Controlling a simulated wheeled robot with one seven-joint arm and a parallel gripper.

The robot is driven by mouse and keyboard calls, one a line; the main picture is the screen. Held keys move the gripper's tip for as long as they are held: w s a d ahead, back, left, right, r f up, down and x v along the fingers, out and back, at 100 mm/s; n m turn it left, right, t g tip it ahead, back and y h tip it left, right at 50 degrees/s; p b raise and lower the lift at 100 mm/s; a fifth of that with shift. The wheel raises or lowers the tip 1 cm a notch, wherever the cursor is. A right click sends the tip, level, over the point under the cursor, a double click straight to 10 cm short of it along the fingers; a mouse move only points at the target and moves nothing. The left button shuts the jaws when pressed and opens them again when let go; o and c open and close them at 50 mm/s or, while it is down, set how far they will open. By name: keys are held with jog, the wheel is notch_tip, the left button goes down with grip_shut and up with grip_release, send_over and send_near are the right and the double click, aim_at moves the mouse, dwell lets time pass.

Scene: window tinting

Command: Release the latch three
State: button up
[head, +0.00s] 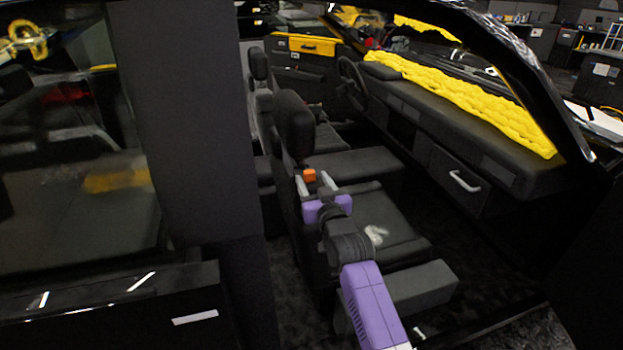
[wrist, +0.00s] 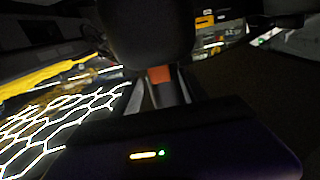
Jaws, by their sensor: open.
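A small orange block (head: 309,175) sits by the side of the front seat's backrest, below the headrest; it may be a latch, but no number shows on it. My gripper (head: 312,181) is open, its two pale fingers reaching toward the orange block. In the wrist view the orange block (wrist: 159,74) tops a grey stem (wrist: 170,95) and shows between the two fingers, near the tips. I cannot tell whether the fingers touch it. The purple gripper body hides the lower part of the stem.
The dark headrest (head: 294,124) stands just above the gripper. The seat cushion (head: 385,225) lies under my arm. The dashboard with a yellow cover (head: 470,95) and a glovebox handle (head: 464,182) is to the right. A dark pillar (head: 180,110) stands left.

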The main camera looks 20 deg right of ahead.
jog(key=s, duration=0.6)
jog(key=shift+r, duration=0.1)
dwell(0.3)
